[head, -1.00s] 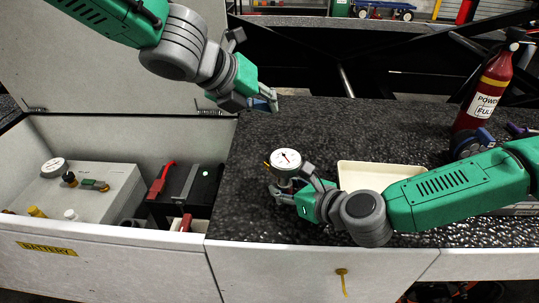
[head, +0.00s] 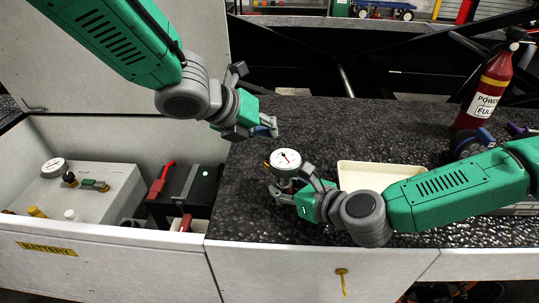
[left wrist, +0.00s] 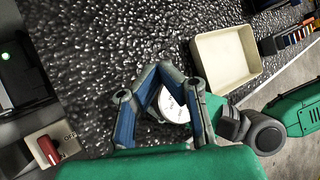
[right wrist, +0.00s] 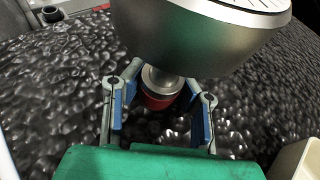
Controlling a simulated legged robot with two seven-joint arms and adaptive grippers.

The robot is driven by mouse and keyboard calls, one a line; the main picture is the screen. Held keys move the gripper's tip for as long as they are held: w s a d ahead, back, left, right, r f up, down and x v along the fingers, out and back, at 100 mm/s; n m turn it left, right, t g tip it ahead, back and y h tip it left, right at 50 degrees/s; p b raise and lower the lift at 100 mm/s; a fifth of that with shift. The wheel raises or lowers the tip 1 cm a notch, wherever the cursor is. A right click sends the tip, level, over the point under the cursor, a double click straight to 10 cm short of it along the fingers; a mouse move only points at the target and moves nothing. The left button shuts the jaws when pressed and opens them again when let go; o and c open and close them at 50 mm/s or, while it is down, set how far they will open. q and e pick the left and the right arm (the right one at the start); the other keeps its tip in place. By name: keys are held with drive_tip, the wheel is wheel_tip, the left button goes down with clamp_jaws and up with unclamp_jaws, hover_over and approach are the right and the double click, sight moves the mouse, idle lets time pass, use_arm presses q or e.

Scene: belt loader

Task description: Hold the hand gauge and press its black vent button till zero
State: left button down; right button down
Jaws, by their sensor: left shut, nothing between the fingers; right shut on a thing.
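The hand gauge (head: 286,160) has a round white dial with a dark needle and a small orange part on its left side. My right gripper (head: 281,190) is shut on the gauge below its dial, over the dark bench top. In the right wrist view the gauge's metal body (right wrist: 195,35) fills the top, with a red part low between the fingers. My left gripper (head: 270,127) is shut and empty, above and slightly left of the dial, apart from it. The left wrist view shows the dial (left wrist: 172,106) partly behind the left fingers. I cannot make out the black vent button.
A cream tray (head: 347,174) lies right of the gauge. A red extinguisher (head: 484,92) stands at the right. The dark bench top (head: 330,120) behind the gauge is clear.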

sight(268, 158)
use_arm(q)
drive_tip(key=shift+f, duration=1.6)
drive_tip(key=shift+f, duration=0.35)
drive_tip(key=shift+s+f, duration=0.3)
drive_tip(key=shift+f, duration=0.55)
use_arm(e)
drive_tip(key=shift+a, duration=0.1)
idle(0.5)
use_arm(q)
drive_tip(key=shift+d+r, duration=0.1)
drive_tip(key=shift+r, duration=0.15)
idle(0.9)
drive_tip(key=shift+w+r, duration=0.15)
drive_tip(key=shift+r, duration=0.35)
drive_tip(key=shift+w+r, duration=0.1)
drive_tip(key=shift+r, duration=0.4)
drive_tip(key=shift+r, duration=0.1)
